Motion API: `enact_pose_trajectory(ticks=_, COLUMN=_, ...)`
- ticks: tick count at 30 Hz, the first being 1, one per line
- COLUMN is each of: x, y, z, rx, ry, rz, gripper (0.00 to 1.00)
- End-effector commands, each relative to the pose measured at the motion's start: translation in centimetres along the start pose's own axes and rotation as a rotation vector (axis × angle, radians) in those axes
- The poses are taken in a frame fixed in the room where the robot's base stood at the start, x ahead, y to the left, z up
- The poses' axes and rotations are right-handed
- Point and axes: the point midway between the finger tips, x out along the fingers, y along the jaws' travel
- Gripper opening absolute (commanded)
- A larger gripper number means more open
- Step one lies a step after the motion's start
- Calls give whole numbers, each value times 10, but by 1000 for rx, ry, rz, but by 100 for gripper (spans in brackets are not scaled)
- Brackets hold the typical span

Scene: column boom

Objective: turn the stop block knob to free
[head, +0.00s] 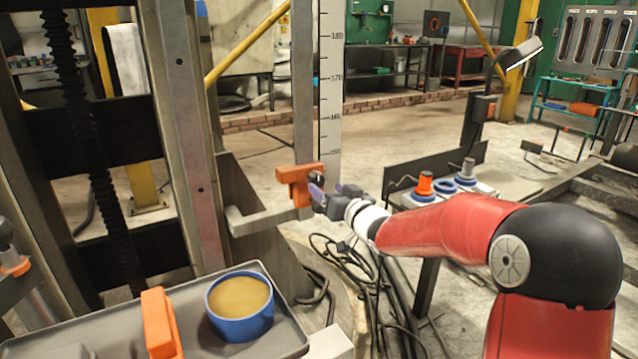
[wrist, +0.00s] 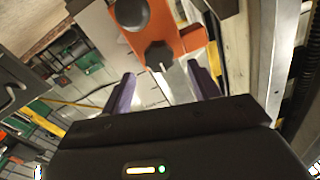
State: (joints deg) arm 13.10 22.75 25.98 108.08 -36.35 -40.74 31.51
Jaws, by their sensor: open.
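The orange stop block (head: 300,180) sits on the upright column beside the scale, and its face fills the top of the wrist view (wrist: 178,38). A dark lobed knob (wrist: 158,54) with a thin pale mark at its lower side is on the block's near edge. A larger round dark knob or cap (wrist: 132,14) is above it. My gripper (head: 322,196) is close to the block's right side. In the wrist view my gripper (wrist: 162,86) is open, its purple fingers apart and empty, with the lobed knob ahead between them. Any markings for the knob are not legible.
A grey tray (head: 275,345) at the lower left holds a blue bowl (head: 240,325) and an orange block (head: 160,325). A metal bar (head: 262,222) juts out below the stop block. A panel with orange and blue knobs (head: 425,188) stands behind my arm. Cables lie on the floor.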

Motion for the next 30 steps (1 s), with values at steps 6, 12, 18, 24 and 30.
enact_pose_trajectory(ticks=6, x=36, y=0, z=0, rx=2, ry=-1, rz=0, gripper=61)
enact_pose_trajectory(ticks=12, x=52, y=0, z=0, rx=0, ry=-1, rz=1, gripper=61)
enact_pose_trajectory(ticks=18, x=54, y=0, z=0, rx=-1, ry=-2, rz=3, gripper=61)
enact_pose_trajectory(ticks=24, x=54, y=1, z=0, rx=-1, ry=-2, rz=3, gripper=45)
enact_pose_trajectory(ticks=30, x=53, y=1, z=0, rx=-1, ry=-2, rz=3, gripper=19)
